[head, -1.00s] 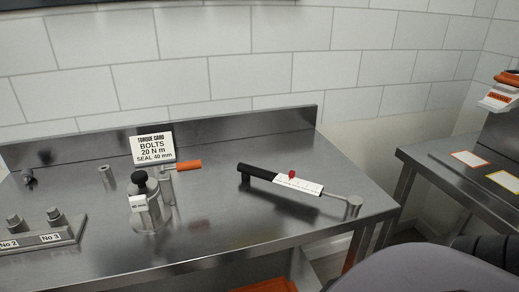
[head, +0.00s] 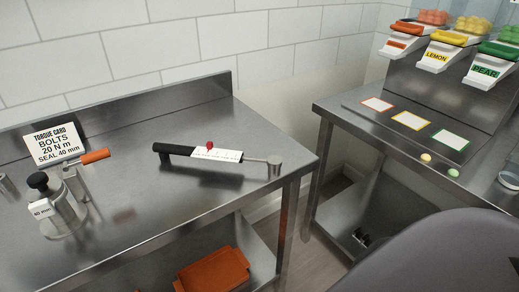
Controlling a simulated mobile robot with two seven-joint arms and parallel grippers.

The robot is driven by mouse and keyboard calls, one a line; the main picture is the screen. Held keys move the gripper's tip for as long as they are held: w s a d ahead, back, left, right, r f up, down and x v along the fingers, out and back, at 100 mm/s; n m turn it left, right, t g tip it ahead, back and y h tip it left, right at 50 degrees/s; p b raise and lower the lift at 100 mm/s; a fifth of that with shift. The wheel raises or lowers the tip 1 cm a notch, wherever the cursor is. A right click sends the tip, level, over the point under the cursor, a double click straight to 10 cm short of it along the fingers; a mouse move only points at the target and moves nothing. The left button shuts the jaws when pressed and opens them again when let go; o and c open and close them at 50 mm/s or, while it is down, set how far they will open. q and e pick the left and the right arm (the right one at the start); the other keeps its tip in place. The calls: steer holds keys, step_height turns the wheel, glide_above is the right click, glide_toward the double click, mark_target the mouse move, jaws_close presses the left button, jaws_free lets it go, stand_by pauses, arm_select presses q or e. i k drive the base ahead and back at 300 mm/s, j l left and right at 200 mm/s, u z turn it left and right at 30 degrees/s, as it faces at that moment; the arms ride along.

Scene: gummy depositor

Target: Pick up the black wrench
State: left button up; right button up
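A wrench with a black handle (head: 174,148) lies on the steel bench (head: 190,190), near the middle of its right part. It has a white scale plate with a small red knob, and a metal shaft that ends in a round socket head at the right. Its handle points left. Nothing covers it. Neither of my grippers shows in the head view. A grey rounded shape at the lower right may be part of my own body.
Left on the bench are a torque card (head: 54,144), an orange-handled tool (head: 95,156) and a metal cylinder with a black knob (head: 38,181). An orange tray (head: 213,271) sits on the shelf below. A second table (head: 350,108) with fruit dispensers (head: 445,50) stands right, across a gap.

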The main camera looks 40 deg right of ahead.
mark_target(274, 163)
steer(key=z, duration=0.8)
